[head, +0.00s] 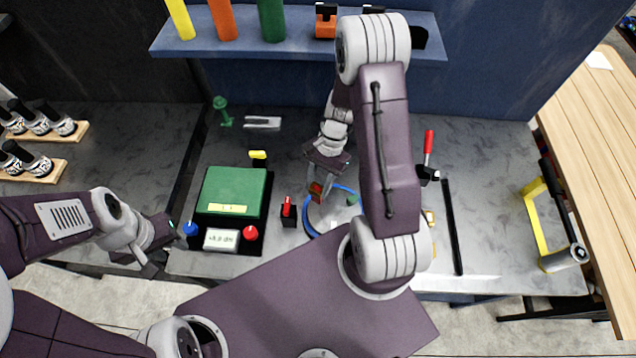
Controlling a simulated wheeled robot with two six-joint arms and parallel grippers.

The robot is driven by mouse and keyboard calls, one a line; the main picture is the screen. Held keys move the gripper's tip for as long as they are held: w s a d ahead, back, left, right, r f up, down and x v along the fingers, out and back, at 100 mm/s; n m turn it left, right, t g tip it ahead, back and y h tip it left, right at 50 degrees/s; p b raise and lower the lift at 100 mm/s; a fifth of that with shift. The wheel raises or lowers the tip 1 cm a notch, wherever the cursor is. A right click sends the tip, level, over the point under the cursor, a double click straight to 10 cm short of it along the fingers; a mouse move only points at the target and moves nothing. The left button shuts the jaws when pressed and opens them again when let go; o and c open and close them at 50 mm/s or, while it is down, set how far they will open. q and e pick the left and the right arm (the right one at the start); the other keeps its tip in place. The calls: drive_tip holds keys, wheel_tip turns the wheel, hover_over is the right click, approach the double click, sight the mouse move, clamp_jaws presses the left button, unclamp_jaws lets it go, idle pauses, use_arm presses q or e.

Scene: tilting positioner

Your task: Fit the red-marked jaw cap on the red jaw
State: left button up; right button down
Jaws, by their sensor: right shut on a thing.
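My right gripper (319,190) reaches down over the positioner and is shut on a small red-brown block (316,189), which looks like the jaw cap. Its red mark cannot be made out clearly. Below it is the positioner's round grey plate (322,217) with a blue rim (309,222); my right arm hides its right part. A small green piece (352,200) shows on the plate. The red jaw cannot be told apart beneath the held block, nor whether the two touch. My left gripper (158,251) is at the left, by the bench's front edge; its opening is unclear.
A green-topped box (232,191) with a blue knob (190,229), a red button (250,233) and a display (221,239) stands left of the plate. A red-topped black block (288,211) stands between them. A red-handled clamp (428,150) stands at right.

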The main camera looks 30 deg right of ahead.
sight(316, 189)
idle(0.4)
drive_tip(key=shift+f+b, duration=1.1)
drive_tip(key=shift+f, duration=0.25)
drive_tip(key=c, duration=0.8)
unclamp_jaws()
drive_tip(key=o, duration=0.5)
drive_tip(key=p+v, duration=0.2)
drive_tip(key=a+p+v, duration=0.1)
drive_tip(key=p+v, duration=0.3)
drive_tip(key=v, duration=0.1)
drive_tip(key=shift+s+a+r+p, duration=0.2)
drive_tip(key=shift+s+r+p, duration=0.05)
drive_tip(key=shift+s+p, duration=0.15)
